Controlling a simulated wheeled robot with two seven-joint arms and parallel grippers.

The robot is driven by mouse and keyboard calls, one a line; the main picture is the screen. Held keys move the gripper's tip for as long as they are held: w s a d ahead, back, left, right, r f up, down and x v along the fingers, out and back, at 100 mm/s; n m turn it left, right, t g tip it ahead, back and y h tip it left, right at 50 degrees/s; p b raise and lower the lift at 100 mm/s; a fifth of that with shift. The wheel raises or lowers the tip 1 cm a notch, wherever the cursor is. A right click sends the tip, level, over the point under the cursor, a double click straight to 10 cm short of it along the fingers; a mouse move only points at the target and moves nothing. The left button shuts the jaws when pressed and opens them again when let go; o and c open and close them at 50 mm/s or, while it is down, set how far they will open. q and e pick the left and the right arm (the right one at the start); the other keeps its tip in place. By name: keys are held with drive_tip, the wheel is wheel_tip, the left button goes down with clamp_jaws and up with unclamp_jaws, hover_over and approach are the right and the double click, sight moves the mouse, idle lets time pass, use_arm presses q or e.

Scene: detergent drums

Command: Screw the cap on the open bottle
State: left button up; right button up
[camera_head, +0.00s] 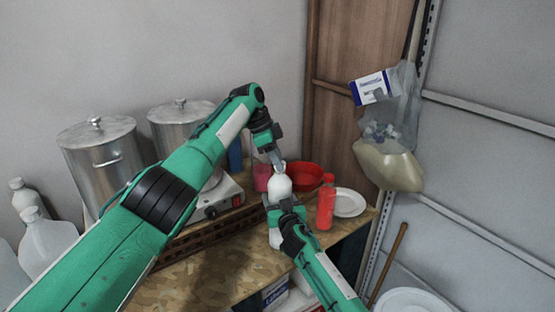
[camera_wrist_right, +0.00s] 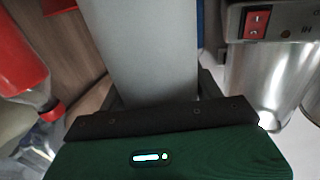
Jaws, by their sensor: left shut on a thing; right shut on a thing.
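A white bottle (camera_head: 280,186) stands upright at the edge of the wooden worktop. My right gripper (camera_head: 284,205) is shut around its body from the front. In the right wrist view a pale grey surface (camera_wrist_right: 150,50), likely the bottle's side, fills the space between the fingers. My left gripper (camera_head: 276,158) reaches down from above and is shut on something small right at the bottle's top. That is likely the cap, but the fingers hide most of it. I cannot tell whether it sits on the neck.
A red bottle (camera_head: 326,204) stands close on the right, with a white plate (camera_head: 349,202) and red bowl (camera_head: 309,172) behind. A pink container (camera_head: 262,178) and hot plate (camera_head: 217,203) are on the left. Metal pots (camera_head: 100,160) and white jugs (camera_head: 45,240) stand further left.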

idle(0.3)
use_arm(q)
drive_tip(key=o, duration=0.9)
drive_tip(key=shift+r, duration=0.1)
drive_tip(key=shift+s+r, duration=0.1)
drive_tip(key=shift+r, duration=2.05)
drive_tip(key=o, duration=0.6)
